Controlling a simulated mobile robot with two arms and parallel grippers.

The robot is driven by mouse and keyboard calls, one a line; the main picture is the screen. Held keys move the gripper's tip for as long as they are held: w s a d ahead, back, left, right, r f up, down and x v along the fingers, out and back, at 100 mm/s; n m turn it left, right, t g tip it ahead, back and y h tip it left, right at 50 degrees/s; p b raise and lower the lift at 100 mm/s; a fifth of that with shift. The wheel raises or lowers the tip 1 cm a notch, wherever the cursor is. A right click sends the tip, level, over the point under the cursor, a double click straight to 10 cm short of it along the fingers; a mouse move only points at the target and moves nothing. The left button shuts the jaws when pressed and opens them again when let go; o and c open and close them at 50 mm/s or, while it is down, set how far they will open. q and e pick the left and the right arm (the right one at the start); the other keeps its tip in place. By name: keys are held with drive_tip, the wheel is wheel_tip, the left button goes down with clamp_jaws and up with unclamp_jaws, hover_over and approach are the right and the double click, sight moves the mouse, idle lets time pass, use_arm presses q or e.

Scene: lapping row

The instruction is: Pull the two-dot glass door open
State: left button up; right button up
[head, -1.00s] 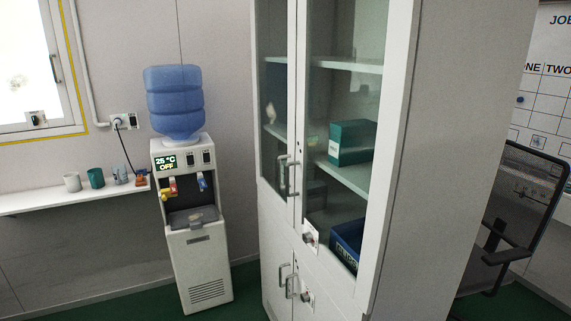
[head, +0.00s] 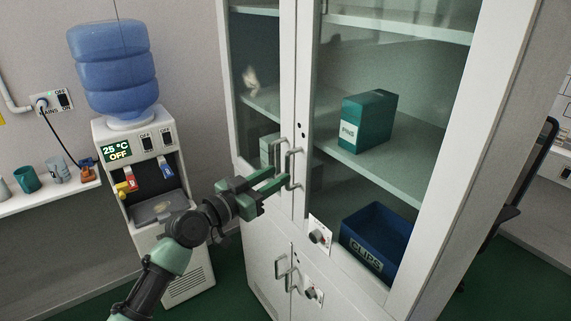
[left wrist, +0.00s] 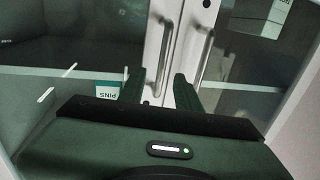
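The tall cabinet has two upper glass doors. The right glass door (head: 330,185) shows two small dark dots on its frame above its handle (head: 290,168). The left glass door (head: 288,60) has its own handle (head: 277,153) close beside. Both doors look shut. My left gripper (head: 279,178) is open in front of the handles. In the left wrist view, which looks turned over, one handle (left wrist: 165,55) lies between the fingertips (left wrist: 160,88) and the other (left wrist: 201,57) lies outside the right finger. I cannot tell whether the fingers touch a handle. My right gripper is not in view.
Behind the glass are a green PINS box (head: 367,121) and a blue CLIPS bin (head: 378,236). A water dispenser (head: 140,165) stands left of the cabinet, near a shelf of cups (head: 27,179).

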sight(287, 186)
use_arm(q)
drive_tip(key=x, duration=0.5)
drive_tip(key=shift+w+p, duration=0.15)
drive_tip(key=shift+p, duration=0.15)
drive_tip(key=shift+f, duration=0.1)
clamp_jaws()
idle(1.0)
